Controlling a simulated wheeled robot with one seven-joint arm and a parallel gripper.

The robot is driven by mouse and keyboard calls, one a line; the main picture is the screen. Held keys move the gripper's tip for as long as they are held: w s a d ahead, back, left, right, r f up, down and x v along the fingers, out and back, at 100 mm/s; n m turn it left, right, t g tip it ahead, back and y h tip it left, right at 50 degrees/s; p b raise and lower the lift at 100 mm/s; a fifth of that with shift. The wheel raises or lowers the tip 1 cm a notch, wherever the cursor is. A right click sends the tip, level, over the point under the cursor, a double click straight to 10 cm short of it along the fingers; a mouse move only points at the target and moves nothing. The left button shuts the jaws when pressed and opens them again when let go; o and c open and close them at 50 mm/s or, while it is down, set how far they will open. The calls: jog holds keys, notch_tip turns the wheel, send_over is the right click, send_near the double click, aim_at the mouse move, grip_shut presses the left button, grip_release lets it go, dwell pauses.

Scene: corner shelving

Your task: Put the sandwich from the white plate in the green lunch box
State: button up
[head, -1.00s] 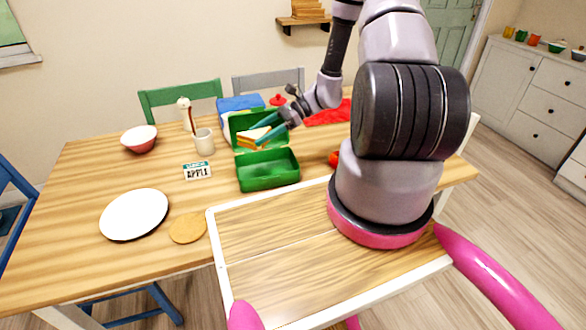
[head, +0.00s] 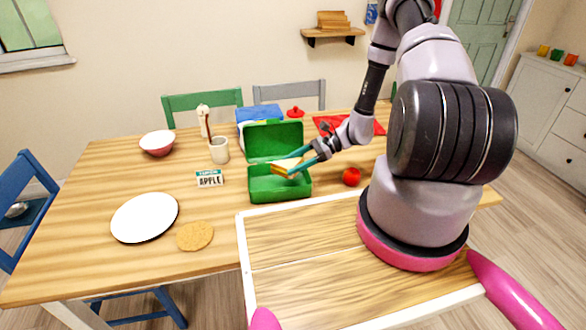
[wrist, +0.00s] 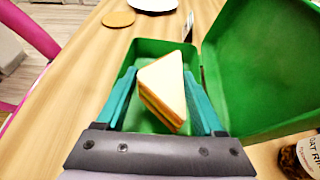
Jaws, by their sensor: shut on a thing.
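The sandwich (head: 286,165) is a triangular white-bread wedge with a yellow and orange filling. My gripper (head: 300,167) is shut on it, with a teal finger on each side. In the wrist view the sandwich (wrist: 163,88) is between the fingers, over the inside of the open green lunch box (wrist: 146,120). I cannot tell whether it touches the box floor. In the head view the green lunch box (head: 280,188) stands on the table with its lid raised at the back. The white plate (head: 145,217) at the left of the table is empty.
A red tomato-like item (head: 351,177) lies right of the box. A card reading APPLE (head: 209,178), a mug (head: 219,150) and a bowl (head: 157,143) stand to the left. A round tan mat (head: 195,236) lies near the plate. A blue box (head: 259,113) is behind the lid.

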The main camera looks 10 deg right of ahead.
jog(key=shift+f, duration=0.95)
jog(key=shift+f, duration=0.6)
jog(key=o, duration=0.7)
jog(key=shift+r, duration=0.55)
jog(key=v, duration=1.2)
jog(key=shift+r, duration=0.15)
